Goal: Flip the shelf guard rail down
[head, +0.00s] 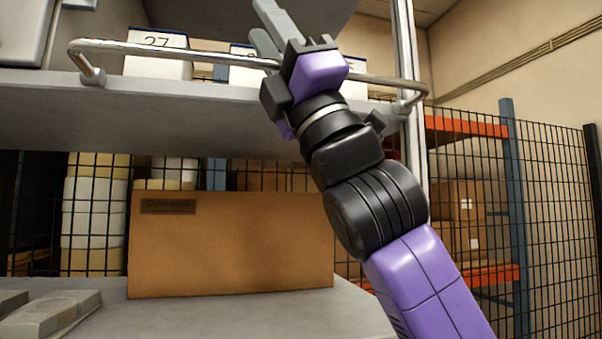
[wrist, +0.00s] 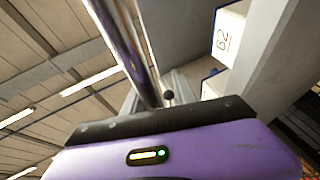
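The guard rail (head: 180,49) is a shiny metal bar across the front of the upper shelf (head: 180,105) in the head view. It stands above the shelf edge, on a left bracket (head: 92,76) and a right bracket (head: 408,102). My gripper (head: 257,22) is in front of the rail, right of its middle, pointing up and left. Its two grey fingers look apart, with nothing seen between them. My gripper hides part of the rail; I cannot tell whether they touch.
White numbered boxes (head: 157,62) stand behind the rail; one also shows in the wrist view (wrist: 226,40). A large cardboard box (head: 230,245) sits on the lower shelf (head: 350,300). An upright post (head: 407,50) and wire mesh (head: 480,190) are at right.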

